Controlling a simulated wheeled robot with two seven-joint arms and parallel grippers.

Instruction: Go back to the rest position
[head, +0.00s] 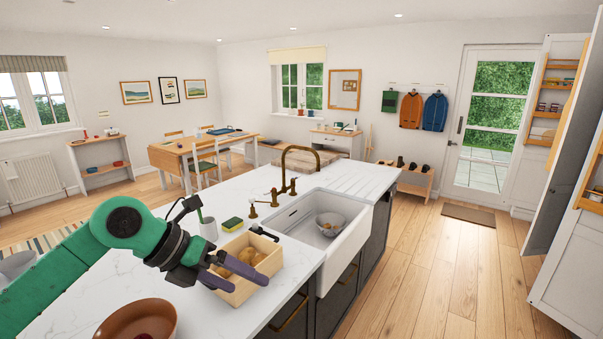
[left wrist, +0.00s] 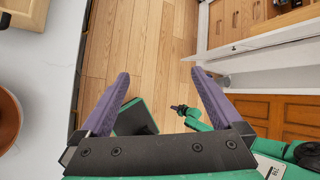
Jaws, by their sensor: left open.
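My left gripper (head: 250,287) reaches in from the left over the white island worktop, in front of a small wooden box in the head view. Its two purple fingers are spread apart with nothing between them. My green arm stretches out from the lower left of the head view.
The island worktop (head: 95,265) carries the wooden box (head: 272,262) with brownish items, a brown bowl (head: 118,318), a yellow-green sponge (head: 232,224) and a sink (head: 330,238) holding a bowl. Open wooden floor (head: 440,270) lies to the right. Door racks (head: 556,85) hang far right.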

